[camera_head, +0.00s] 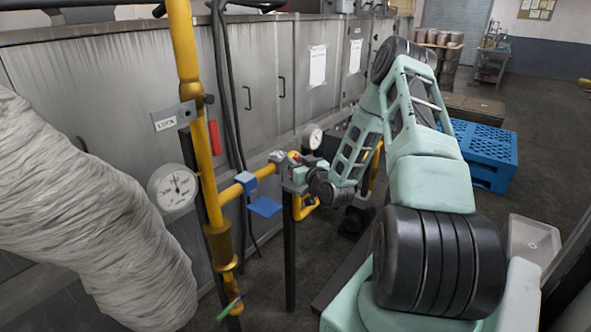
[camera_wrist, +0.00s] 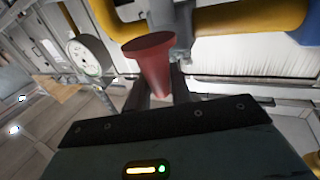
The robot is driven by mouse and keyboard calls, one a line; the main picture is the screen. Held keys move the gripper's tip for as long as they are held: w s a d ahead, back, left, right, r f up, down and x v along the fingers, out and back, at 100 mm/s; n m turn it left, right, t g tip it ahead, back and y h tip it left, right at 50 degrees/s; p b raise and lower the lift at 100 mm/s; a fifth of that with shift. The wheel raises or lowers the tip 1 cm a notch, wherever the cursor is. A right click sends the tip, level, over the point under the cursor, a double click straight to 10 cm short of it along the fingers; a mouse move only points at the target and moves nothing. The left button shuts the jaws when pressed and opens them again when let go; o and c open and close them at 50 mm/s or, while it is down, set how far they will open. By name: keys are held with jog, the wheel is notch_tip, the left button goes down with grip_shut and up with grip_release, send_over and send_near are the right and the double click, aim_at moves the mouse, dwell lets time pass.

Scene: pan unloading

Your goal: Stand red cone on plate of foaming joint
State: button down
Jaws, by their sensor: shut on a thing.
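The red cone (camera_wrist: 151,58) is between the fingers of my gripper (camera_wrist: 160,82) in the wrist view. My gripper is shut on it, with the cone's wide flat end facing away from the palm. In the head view my gripper (camera_head: 299,174) is at the grey fitting on the yellow pipe, and I cannot make out the cone's outline there. A blue plate (camera_head: 265,207) hangs out below a blue clamp (camera_head: 246,182) on the pipe, left of my gripper. A blue part (camera_wrist: 308,32) also shows in the wrist view. No label marks the foaming joint.
A yellow upright pipe (camera_head: 189,75) with a gauge (camera_head: 173,188) and a LOCK plate (camera_head: 174,117) stands at left. A second gauge (camera_head: 312,137) is close behind my gripper. A wrapped duct (camera_head: 90,215) fills the left. Blue crates (camera_head: 485,150) stand at right.

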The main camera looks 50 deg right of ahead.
jog(key=shift+f+p, duration=0.55)
jog(key=shift+f, duration=1.4)
jog(key=shift+f, duration=0.15)
jog(key=c, duration=1.3)
grip_release()
jog(key=shift+o, duration=0.2)
